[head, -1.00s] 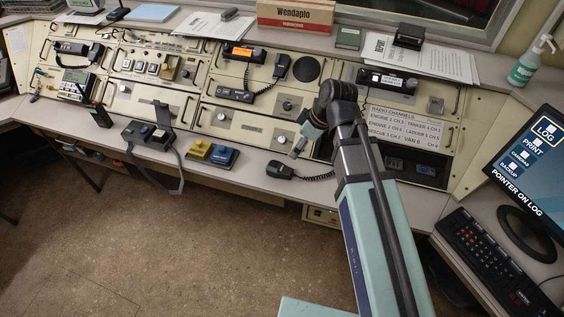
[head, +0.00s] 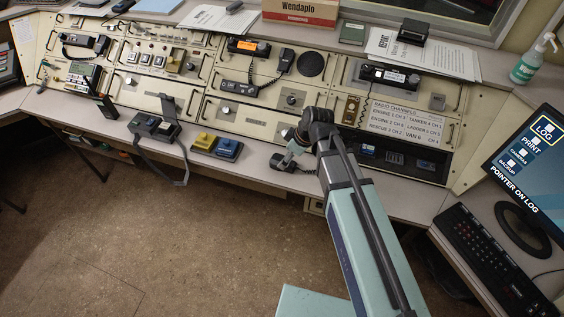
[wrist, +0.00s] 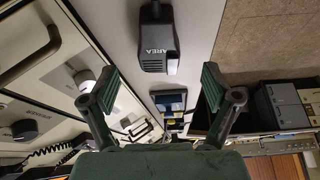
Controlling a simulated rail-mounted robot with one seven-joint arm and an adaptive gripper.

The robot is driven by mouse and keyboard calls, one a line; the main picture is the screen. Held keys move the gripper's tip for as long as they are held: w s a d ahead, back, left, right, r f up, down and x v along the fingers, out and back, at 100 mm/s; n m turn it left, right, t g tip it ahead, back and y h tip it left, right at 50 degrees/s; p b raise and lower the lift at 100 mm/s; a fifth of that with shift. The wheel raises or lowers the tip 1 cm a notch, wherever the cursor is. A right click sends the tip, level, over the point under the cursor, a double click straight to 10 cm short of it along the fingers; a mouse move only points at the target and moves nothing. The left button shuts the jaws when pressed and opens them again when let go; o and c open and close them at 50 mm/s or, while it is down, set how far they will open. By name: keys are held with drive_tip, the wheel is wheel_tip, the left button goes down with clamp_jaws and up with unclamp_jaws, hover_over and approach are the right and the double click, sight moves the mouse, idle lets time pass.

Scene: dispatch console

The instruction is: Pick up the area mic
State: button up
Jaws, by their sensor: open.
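The area mic (wrist: 153,48) is a dark hand microphone with "AREA" in white lettering and a pale strip on one side. In the head view the area mic (head: 279,163) lies at the front edge of the console desk, partly hidden by my gripper (head: 293,152). In the wrist view my gripper (wrist: 160,88) is open, with its green-padded fingers wide apart and nothing between them. The mic shows just beyond the fingertips, roughly centred between them; I cannot tell the exact height gap.
Left of the mic are a blue-and-yellow switch box (head: 216,146) and a dark device with a strap (head: 154,128). The sloped console panel (head: 240,118) rises behind. A monitor (head: 535,165) and keyboard (head: 495,258) stand at the right. Open floor lies in front.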

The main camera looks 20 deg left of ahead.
drive_tip(key=shift+p+x, duration=1)
drive_tip(key=shift+x, duration=1.05)
drive_tip(key=shift+w+a+f, duration=0.15)
drive_tip(key=shift+a+f, duration=0.2)
drive_tip(key=shift+f, duration=0.2)
